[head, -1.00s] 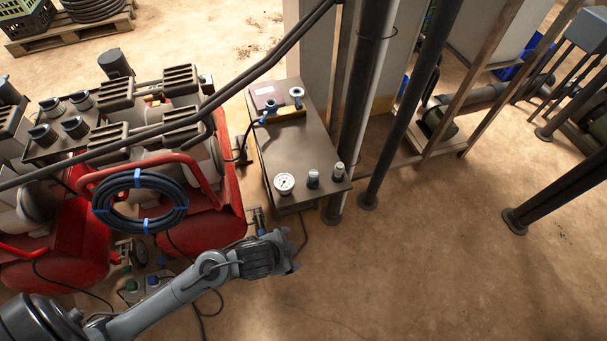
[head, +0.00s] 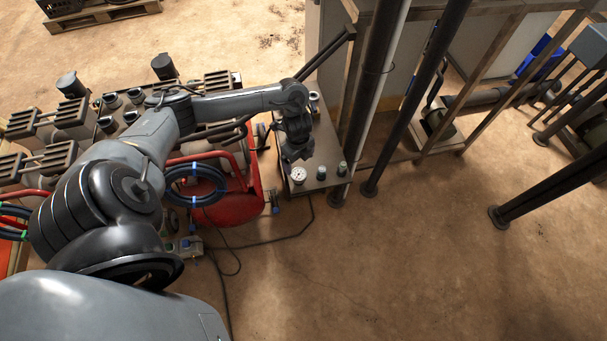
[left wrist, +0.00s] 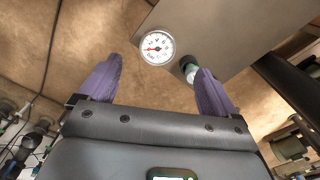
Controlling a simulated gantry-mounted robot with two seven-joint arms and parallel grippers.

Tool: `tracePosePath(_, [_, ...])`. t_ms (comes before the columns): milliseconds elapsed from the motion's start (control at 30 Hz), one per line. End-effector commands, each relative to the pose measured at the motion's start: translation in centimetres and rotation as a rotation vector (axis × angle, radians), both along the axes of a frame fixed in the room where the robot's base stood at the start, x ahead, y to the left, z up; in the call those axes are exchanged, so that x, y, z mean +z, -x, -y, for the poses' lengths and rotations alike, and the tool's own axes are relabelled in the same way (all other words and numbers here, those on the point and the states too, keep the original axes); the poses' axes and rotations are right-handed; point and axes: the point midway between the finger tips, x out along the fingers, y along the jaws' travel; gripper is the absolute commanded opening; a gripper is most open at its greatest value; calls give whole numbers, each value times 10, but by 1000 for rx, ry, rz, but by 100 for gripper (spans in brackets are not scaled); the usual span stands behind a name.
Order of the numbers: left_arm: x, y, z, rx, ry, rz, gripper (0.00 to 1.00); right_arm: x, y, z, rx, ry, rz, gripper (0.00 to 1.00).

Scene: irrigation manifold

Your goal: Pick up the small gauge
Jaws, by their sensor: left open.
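The small gauge (head: 298,174) has a round white dial and sits at the near left corner of a grey metal table (head: 328,138). In the left wrist view the gauge (left wrist: 158,47) shows just beyond the gap between my two purple fingers. My left gripper (head: 297,157) hangs over the table close to the gauge. In the left wrist view the gripper (left wrist: 158,68) is open, with nothing between its fingers. My right gripper is not in view.
Two small dark fittings, one (head: 321,173) beside the gauge and one (head: 342,168) at the corner, stand on the table. A red machine (head: 235,200) with a coiled hose (head: 195,187) is to the left. A dark post (head: 385,140) stands at the right.

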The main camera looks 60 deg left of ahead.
Motion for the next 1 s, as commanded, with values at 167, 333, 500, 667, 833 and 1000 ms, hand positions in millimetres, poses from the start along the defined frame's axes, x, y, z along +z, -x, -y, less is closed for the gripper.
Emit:
tracePosePath(167, [-30,1,1,0,1,-3,92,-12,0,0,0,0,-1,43])
tracePosePath(333, [-45,1,2,-2,1,-1,92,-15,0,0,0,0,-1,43])
tracePosePath(500, [-53,1,2,-1,1,1,92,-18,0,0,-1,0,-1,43])
tracePosePath(667, [-72,2,3,-1,0,-1,92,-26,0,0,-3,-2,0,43])
tracePosePath(833, [-93,2,3,-1,0,0,92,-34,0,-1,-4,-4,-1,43])
tracePosePath(1000, [-97,2,3,-3,-1,2,92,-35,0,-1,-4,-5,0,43])
